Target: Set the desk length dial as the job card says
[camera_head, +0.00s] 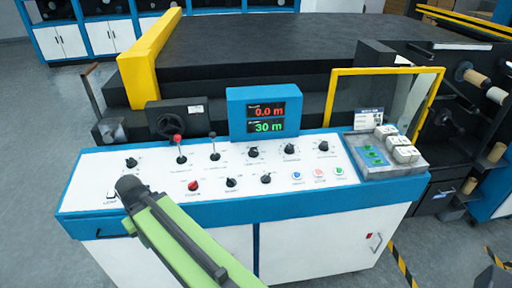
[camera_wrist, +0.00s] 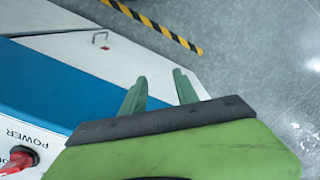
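The white control desk (camera_head: 130,165) with blue edges carries several small black dials, among them one below the display (camera_head: 253,152) and one at the right (camera_head: 323,146). Their labels are too small to read, so I cannot tell which is the length dial. The display (camera_head: 263,112) shows a red 0.0 m above a green 30 m. A card (camera_head: 368,119) stands at the back of the grey tray; its text is unreadable. My gripper (camera_wrist: 160,90) is open and empty in the wrist view, its fingers apart over the desk's edge and the floor. My green arm crosses the desk front in the head view.
A red POWER knob (camera_wrist: 22,158) lies near my gripper's left. Yellow-framed machinery (camera_head: 385,75) stands behind.

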